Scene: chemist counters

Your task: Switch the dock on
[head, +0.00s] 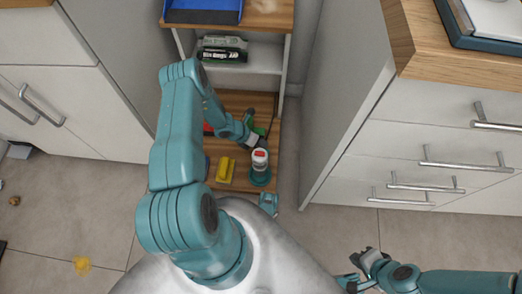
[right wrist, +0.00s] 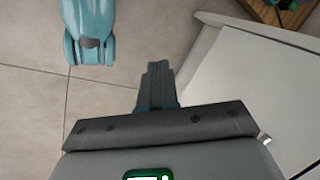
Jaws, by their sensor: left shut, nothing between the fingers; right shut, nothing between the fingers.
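A small upright object (head: 260,168) with a white and red top and a teal base stands on the low wooden shelf in the head view. It may be the dock, but I cannot tell, and no switch is clearly visible. My left gripper (head: 257,143) is shut and empty, just behind its top; I cannot tell whether they touch. My right gripper (head: 362,262) is shut and empty, low over the floor at the right. It also shows shut in the right wrist view (right wrist: 157,85).
A yellow block (head: 226,170) lies left of the upright object. A green item (head: 262,122) is behind my left gripper. A boxed item (head: 222,48) sits on the middle shelf, a blue tray (head: 203,12) on top. A drawer cabinet (head: 410,150) stands right.

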